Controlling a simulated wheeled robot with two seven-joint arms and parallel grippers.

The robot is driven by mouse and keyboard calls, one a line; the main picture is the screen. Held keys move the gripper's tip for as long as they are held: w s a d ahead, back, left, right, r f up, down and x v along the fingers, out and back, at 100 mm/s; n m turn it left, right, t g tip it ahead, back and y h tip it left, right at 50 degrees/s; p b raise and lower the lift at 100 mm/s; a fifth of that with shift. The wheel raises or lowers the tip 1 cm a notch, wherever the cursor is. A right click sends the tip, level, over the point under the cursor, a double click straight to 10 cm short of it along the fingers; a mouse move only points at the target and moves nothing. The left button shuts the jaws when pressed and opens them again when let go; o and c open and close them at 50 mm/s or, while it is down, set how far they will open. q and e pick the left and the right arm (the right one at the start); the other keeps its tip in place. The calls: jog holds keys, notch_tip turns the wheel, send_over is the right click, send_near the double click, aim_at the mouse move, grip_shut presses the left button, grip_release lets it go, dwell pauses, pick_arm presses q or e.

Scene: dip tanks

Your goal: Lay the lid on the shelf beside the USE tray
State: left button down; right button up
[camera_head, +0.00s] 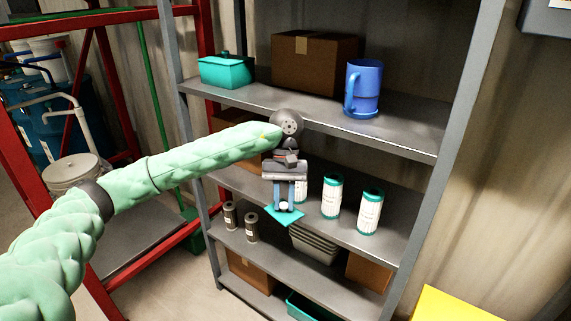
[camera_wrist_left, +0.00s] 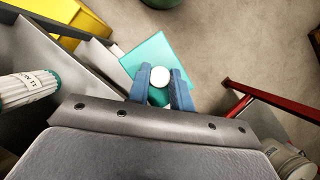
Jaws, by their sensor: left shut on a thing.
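My left gripper (camera_head: 284,205) is shut on the knob of the lid (camera_head: 284,216), a flat teal square with a white round knob. The lid hangs below the fingers in front of the shelf rack. The left wrist view also shows the lid (camera_wrist_left: 165,55) between the blue fingers (camera_wrist_left: 161,92), with floor beyond it. A teal box with a knob on top (camera_head: 226,71) stands on the upper shelf (camera_head: 325,110) at the left. A teal tray (camera_head: 308,307) shows partly at the bottom shelf. No USE label is legible. My right gripper is not in view.
The upper shelf also holds a brown carton (camera_head: 315,62) and a blue mug (camera_head: 364,89), with bare shelf along its front. White-and-teal canisters (camera_head: 369,212) stand on the middle shelf; dark small cans (camera_head: 252,227) stand below. A red frame (camera_head: 105,60) is at the left.

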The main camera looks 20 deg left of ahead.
aim_at(284, 221)
pick_arm(q)
jog(key=f+m, duration=0.1)
jog(key=f, duration=0.4)
jog(key=f+m+y, duration=0.1)
jog(key=f, duration=0.2)
jog(key=shift+w+a+f+m, duration=0.1)
jog(key=shift+w+f+m, duration=0.15)
jog(key=shift+w+m, duration=0.05)
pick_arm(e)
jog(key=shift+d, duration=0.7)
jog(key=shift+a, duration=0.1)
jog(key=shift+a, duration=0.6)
